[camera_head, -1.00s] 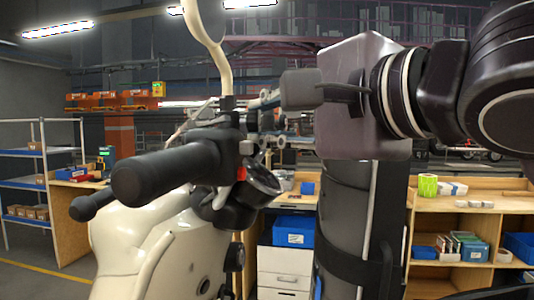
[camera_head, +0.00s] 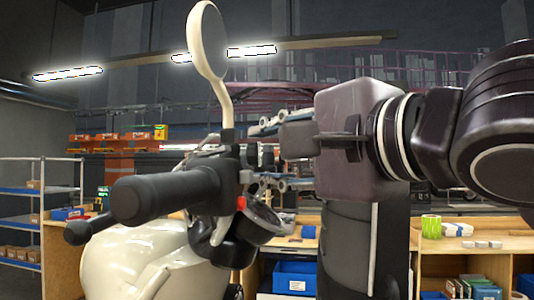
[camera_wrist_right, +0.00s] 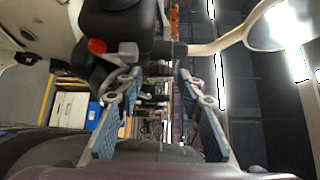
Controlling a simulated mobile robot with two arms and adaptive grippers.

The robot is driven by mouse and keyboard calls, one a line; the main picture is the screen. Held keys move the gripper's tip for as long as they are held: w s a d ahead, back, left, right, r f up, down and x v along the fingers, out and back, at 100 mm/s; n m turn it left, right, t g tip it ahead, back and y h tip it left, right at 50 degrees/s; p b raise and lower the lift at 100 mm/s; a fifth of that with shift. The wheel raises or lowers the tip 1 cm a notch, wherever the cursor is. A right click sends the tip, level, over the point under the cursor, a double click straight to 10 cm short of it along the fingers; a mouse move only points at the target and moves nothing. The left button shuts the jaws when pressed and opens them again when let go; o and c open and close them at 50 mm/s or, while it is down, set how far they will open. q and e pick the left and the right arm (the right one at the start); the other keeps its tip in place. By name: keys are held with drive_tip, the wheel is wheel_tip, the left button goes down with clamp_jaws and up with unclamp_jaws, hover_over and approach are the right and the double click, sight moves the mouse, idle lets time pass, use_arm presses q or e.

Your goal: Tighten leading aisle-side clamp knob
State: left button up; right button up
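A cream scooter (camera_head: 150,262) stands at left centre, with a black handlebar grip (camera_head: 165,193), a round mirror (camera_head: 207,40) and a red switch (camera_head: 241,203). I cannot make out a clamp knob in either view. My right gripper (camera_head: 284,139) reaches in from the right, just right of the handlebar controls. In the right wrist view its two blue-padded fingers (camera_wrist_right: 160,92) stand apart with nothing clearly held between them. The handlebar controls and red switch (camera_wrist_right: 97,46) are above and left of the fingers there; contact cannot be told. My left gripper is not in view.
Wooden shelving (camera_head: 470,240) with blue bins (camera_head: 295,277) and a green roll (camera_head: 431,226) stands behind. A blue-shelved rack (camera_head: 38,218) is at far left. The mirror stem (camera_wrist_right: 222,44) crosses close above the right fingers in the wrist view.

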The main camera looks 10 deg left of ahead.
drive_tip(key=shift+s+d, duration=0.1)
drive_tip(key=shift+d, duration=0.05)
drive_tip(key=v, duration=1.1)
drive_tip(key=shift+s+d, duration=0.25)
